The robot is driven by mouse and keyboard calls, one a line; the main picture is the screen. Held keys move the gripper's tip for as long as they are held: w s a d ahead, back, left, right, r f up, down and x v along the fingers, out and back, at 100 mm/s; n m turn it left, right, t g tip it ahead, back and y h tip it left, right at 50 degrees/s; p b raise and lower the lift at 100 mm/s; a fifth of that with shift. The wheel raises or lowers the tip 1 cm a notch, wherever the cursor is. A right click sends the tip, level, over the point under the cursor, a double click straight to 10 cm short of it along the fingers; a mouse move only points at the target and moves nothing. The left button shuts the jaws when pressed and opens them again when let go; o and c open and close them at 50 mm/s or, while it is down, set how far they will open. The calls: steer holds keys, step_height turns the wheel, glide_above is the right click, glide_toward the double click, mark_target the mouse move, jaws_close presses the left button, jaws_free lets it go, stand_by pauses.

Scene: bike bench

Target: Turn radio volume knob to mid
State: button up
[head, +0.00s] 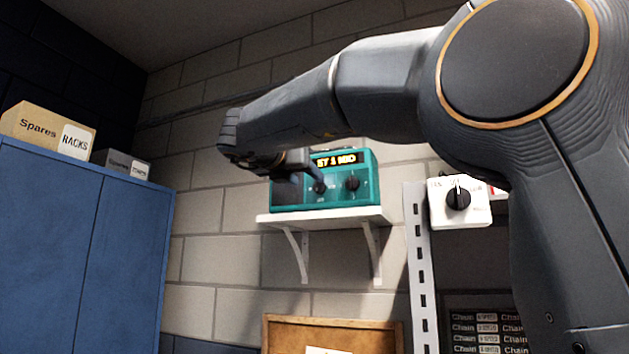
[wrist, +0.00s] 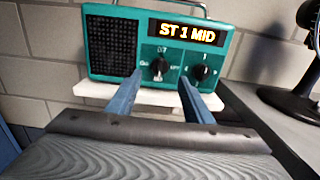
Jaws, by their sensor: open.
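A teal radio (head: 370,195) stands on a white wall shelf (head: 330,216). It also shows in the wrist view (wrist: 150,28), with a speaker grille on its left and a lit display (wrist: 188,32) reading "ST 1 MID". Two black knobs sit below the display: a left knob (wrist: 158,68) and a right knob (wrist: 200,72). In the head view, my gripper (head: 310,178) is in front of the radio's left knob. In the wrist view, my gripper (wrist: 162,95) is open and empty, its two blue fingers on either side of the left knob. I cannot tell whether they touch it.
A blue cabinet (head: 80,240) with boxes on top stands at the left. A white box with a black dial (head: 458,198) is to the right, beside a slotted metal upright (head: 421,270). A dark round-headed object (wrist: 300,85) stands right of the radio.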

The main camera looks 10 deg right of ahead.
mark_target(317, 186)
steer(key=p+x, duration=0.2)
steer(key=x, duration=0.4)
steer(key=shift+w+d, duration=0.2)
steer(key=c, duration=1.1)
steer(key=shift+o, duration=0.2)
steer(key=shift+n+p, duration=0.35)
steer(key=shift+n, duration=0.35)
steer(key=o, duration=1.1)
steer(key=shift+c, duration=0.2)
